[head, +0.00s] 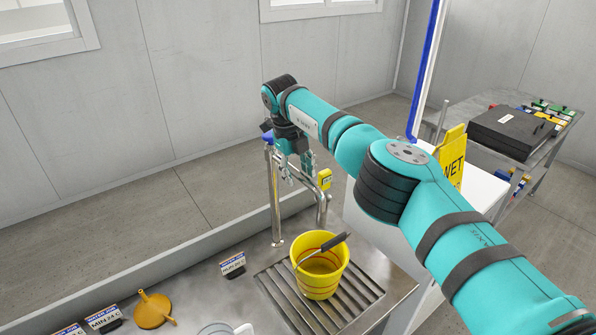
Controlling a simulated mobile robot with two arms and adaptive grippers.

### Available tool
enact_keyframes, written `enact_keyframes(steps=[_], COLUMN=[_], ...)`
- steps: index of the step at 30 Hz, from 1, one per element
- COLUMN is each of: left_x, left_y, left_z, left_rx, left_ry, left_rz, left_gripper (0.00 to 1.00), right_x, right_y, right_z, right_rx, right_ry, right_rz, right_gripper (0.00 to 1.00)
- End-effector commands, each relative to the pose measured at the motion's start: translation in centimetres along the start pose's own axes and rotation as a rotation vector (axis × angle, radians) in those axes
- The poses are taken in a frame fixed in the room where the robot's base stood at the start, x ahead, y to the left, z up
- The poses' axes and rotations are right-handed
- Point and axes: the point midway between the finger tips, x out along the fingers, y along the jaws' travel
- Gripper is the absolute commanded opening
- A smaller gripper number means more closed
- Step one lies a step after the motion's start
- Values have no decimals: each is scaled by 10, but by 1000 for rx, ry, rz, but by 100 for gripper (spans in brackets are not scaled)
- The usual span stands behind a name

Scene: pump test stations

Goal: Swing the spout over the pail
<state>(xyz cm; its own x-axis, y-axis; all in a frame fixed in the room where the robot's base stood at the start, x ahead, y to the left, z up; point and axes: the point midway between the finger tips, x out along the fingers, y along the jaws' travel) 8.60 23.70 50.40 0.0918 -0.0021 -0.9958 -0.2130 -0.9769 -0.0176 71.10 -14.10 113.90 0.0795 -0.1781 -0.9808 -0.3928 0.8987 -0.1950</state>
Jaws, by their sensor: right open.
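A yellow pail (320,280) with a dark-gripped wire handle stands on the slotted drain area of the steel bench. Behind it, a metal standpipe (275,205) with a blue top rises from the bench. A metal pipe, which looks like the spout (322,208), shows to the right of the standpipe, close behind the pail's rim in the picture. Where its end lies relative to the pail is hard to tell. My right gripper (296,174) is open and points down at the top of the pipework, partly covering it. I cannot tell whether it touches. My left gripper is out of view.
A yellow tag (324,179) hangs by the pipework. An orange funnel (153,310), small label signs (232,264) and a clear jug (222,328) are on the bench at left. A yellow wet sign (452,157) and a cart with a black case (512,132) stand at right.

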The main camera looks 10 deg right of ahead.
Motion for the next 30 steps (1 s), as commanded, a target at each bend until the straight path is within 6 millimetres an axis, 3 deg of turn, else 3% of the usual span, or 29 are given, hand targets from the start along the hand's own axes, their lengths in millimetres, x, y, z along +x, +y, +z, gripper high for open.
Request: enact_keyframes(steps=[4, 16, 30], left_x=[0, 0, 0], left_y=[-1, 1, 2], left_z=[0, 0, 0], left_rx=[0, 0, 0], left_ry=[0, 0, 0], left_rz=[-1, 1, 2], left_gripper=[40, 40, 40], right_x=[-11, -70, -70], right_y=[0, 1, 8], right_z=[1, 1, 3], right_rx=[0, 0, -11], right_ry=[-2, -1, -9], right_rz=[-1, -1, 14], right_gripper=[43, 43, 43])
